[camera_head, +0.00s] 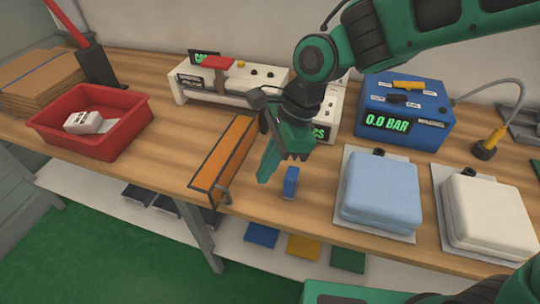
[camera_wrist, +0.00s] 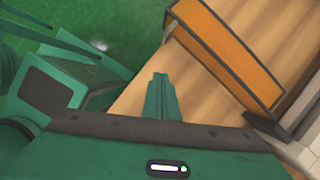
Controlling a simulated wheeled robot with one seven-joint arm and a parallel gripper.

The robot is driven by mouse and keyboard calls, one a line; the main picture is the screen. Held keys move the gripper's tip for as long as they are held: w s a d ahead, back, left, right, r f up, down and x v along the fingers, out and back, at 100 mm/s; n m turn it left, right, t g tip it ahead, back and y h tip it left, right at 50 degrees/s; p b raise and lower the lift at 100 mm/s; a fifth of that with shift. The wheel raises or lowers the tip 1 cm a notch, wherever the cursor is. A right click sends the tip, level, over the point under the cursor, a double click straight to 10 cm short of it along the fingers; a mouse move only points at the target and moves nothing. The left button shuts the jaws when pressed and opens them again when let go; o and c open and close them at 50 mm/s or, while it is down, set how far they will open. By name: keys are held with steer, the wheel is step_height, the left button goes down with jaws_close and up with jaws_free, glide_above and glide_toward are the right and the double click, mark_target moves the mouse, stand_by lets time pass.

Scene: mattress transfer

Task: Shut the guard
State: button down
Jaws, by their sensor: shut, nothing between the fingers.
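The guard (camera_head: 224,155) is an orange panel in a dark frame, with a small grey handle (camera_head: 224,193) at its near end. It stands at a slant across the wooden bench, its far end near the white machines. The guard also shows in the wrist view (camera_wrist: 238,52), at the upper right. My gripper (camera_head: 266,178) is just right of the guard, pointing down over the bench, and looks apart from it. Its fingers are together and empty in the wrist view (camera_wrist: 160,78). My wrist hides part of the machine behind.
A small blue block (camera_head: 290,183) stands right of my gripper. A blue pad (camera_head: 381,190) and a white pad (camera_head: 488,210) lie at the right. A blue pressure box (camera_head: 405,112) reads 0.0 BAR. A red tray (camera_head: 90,120) is at the left.

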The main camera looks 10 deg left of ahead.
steer(key=x, duration=0.5)
steer(key=shift+s+a+r, duration=0.1)
steer(key=shift+s+a, duration=0.15)
steer(key=shift+a, duration=0.3)
steer(key=shift+s+a+r, duration=0.1)
steer(key=shift+s+a, duration=0.15)
steer(key=shift+a, duration=0.3)
steer(key=shift+s+a, duration=0.3)
steer(key=shift+a, duration=0.4)
steer(key=shift+w+a, duration=0.1)
